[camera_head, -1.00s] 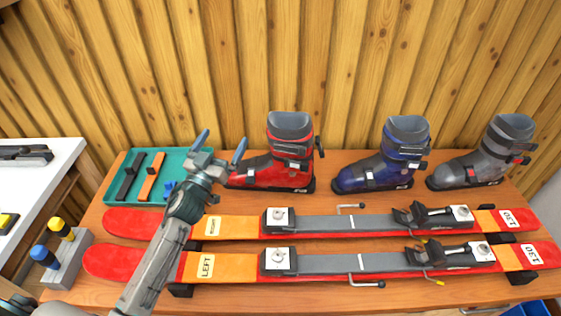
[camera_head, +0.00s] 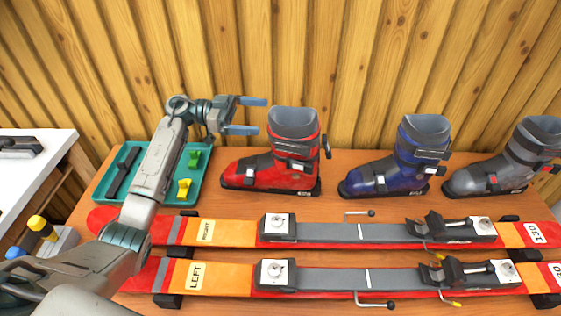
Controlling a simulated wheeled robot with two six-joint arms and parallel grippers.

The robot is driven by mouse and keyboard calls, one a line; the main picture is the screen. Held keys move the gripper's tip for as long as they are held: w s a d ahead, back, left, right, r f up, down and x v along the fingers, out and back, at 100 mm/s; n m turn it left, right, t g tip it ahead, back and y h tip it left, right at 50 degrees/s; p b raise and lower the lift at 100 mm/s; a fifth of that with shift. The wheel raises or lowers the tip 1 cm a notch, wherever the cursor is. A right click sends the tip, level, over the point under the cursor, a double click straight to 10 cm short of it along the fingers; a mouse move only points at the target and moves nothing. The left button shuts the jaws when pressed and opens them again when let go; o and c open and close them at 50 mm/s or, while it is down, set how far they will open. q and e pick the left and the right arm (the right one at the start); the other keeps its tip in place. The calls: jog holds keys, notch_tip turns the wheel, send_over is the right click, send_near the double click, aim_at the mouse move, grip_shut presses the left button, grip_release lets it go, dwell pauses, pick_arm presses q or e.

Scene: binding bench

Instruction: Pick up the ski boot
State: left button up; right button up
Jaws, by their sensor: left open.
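A red ski boot (camera_head: 272,165) with a grey cuff stands upright on the bench, its toe to the left. A blue ski boot (camera_head: 400,165) and a grey ski boot (camera_head: 510,165) stand upright to its right. My left gripper (camera_head: 256,116) is open and empty, its blue-tipped fingers pointing right, one above the other in the picture. It is just left of the red boot's cuff; a small gap shows between the fingertips and the cuff. My right gripper is not in view.
Two red and orange skis with bindings, marked RIGHT (camera_head: 206,231) and LEFT (camera_head: 195,276), lie across the bench in front of the boots. A teal tray (camera_head: 104,181) with small tools stands at the left, partly behind my arm. A wooden wall (camera_head: 350,60) rises close behind the boots.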

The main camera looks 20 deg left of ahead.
aim_at(287, 115)
pick_arm(q)
jog(key=d, duration=0.2)
jog(key=w+d+p, duration=0.1)
jog(key=d, duration=0.2)
jog(key=d+p, duration=0.1)
jog(key=d, duration=0.2)
jog(key=shift+w+d+r, duration=0.15)
jog(key=shift+d+r, duration=0.1)
jog(key=shift+r, duration=0.1)
jog(key=shift+w+d+f, duration=0.1)
jog(key=shift+d, duration=0.05)
jog(key=c, duration=1.6)
jog(key=shift+c, duration=0.4)
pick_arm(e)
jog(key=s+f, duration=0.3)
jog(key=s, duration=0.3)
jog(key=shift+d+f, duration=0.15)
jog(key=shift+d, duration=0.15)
